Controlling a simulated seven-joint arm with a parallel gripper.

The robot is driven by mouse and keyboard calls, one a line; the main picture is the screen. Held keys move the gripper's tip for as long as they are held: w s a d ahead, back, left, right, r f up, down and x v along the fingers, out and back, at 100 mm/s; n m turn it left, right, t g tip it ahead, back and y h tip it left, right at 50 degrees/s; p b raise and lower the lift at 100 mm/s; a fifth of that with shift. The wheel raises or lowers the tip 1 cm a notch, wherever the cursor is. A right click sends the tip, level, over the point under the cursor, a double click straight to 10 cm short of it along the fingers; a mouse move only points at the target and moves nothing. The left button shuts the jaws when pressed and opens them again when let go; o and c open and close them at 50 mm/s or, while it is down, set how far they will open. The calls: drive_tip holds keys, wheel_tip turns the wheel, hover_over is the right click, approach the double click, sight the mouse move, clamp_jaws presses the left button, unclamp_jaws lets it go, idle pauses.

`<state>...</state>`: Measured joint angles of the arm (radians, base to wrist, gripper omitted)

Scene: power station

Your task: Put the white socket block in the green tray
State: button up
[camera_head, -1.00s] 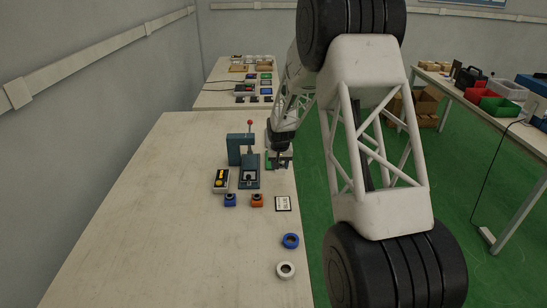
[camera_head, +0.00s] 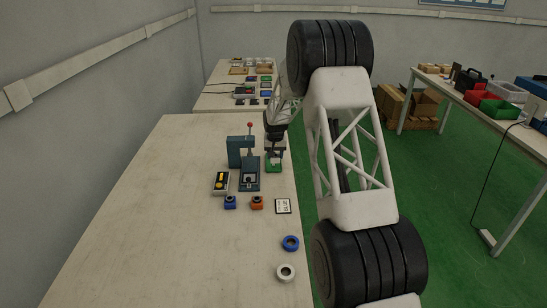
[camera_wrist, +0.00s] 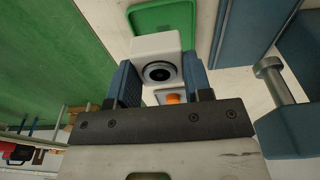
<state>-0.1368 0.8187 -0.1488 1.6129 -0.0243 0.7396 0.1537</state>
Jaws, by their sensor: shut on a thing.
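The white socket block (camera_wrist: 155,58) has a dark round socket in its face. In the wrist view it sits between the two blue fingers of my gripper (camera_wrist: 163,88), which is shut on it. The green tray (camera_wrist: 158,16) shows just beyond the block at the top of the wrist view. In the head view the tray (camera_head: 273,168) lies near the table's right edge, right of the press. My gripper (camera_head: 275,151) is above or at the tray there; the exact height is unclear. The block is too small to make out clearly in that view.
A blue press (camera_head: 249,172) with a red-knobbed lever stands close on the left. A yellow-button box (camera_head: 220,183), a blue block (camera_head: 230,201), an orange block (camera_head: 257,201) and a white card (camera_head: 283,206) lie nearer.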

drive_tip(key=shift+w+a+f, duration=0.15)
drive_tip(key=shift+w, duration=0.95)
drive_tip(key=shift+w+a+f, duration=0.1)
drive_tip(key=shift+w+a, duration=0.05)
drive_tip(key=shift+w, duration=0.95)
drive_tip(key=shift+f, duration=1.75)
drive_tip(key=o, duration=0.9)
drive_tip(key=shift+f, duration=0.1)
